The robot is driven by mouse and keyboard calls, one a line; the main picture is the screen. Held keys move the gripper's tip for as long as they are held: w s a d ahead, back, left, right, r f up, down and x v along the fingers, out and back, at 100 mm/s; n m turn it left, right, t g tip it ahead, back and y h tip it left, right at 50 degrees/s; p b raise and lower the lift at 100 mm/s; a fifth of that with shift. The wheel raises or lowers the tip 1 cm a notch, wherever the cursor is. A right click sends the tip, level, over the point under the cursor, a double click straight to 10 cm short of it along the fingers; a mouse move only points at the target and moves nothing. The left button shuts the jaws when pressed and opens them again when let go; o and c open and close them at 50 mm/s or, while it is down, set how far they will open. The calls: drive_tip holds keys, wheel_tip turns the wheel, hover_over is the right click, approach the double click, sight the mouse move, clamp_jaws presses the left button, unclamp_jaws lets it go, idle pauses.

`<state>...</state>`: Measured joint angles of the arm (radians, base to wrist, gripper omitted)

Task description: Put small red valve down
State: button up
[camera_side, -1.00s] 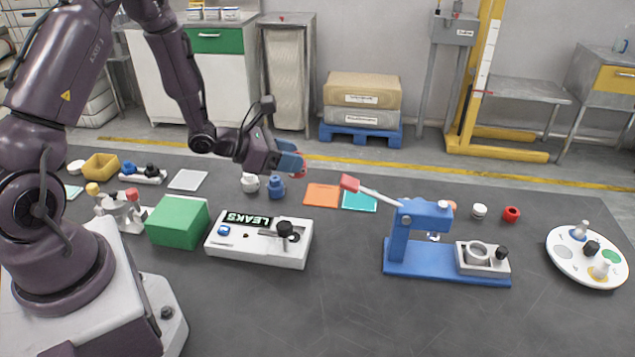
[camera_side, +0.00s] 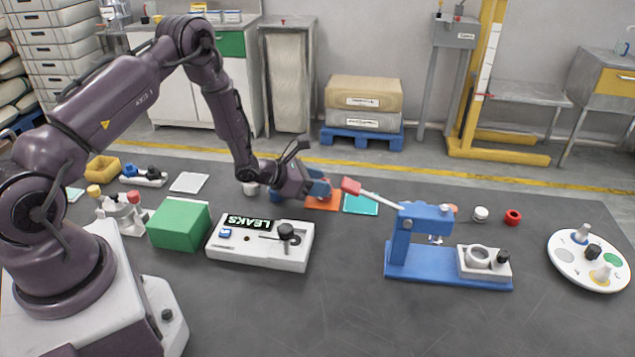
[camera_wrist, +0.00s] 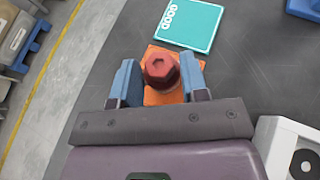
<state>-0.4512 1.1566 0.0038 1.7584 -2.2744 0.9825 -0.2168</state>
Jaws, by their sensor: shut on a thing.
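The small red valve (camera_wrist: 161,68) has a hexagonal top and sits between the two blue fingers of my gripper (camera_wrist: 159,77) in the wrist view. My gripper (camera_side: 322,187) is shut on it. In the side view the fingers hide most of the valve. Behind the valve in the wrist view is an orange mat (camera_wrist: 158,97), which also shows partly under my gripper in the side view (camera_side: 322,203). I cannot tell whether the valve touches the mat.
A teal card (camera_side: 361,204) lies just right of the orange mat. The blue press (camera_side: 420,262) has a red-tipped lever (camera_side: 351,186) reaching close to my gripper. The LEAKS box (camera_side: 255,250) stands in front.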

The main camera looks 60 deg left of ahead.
drive_tip(key=o, duration=1.1)
drive_tip(key=shift+f, duration=0.1)
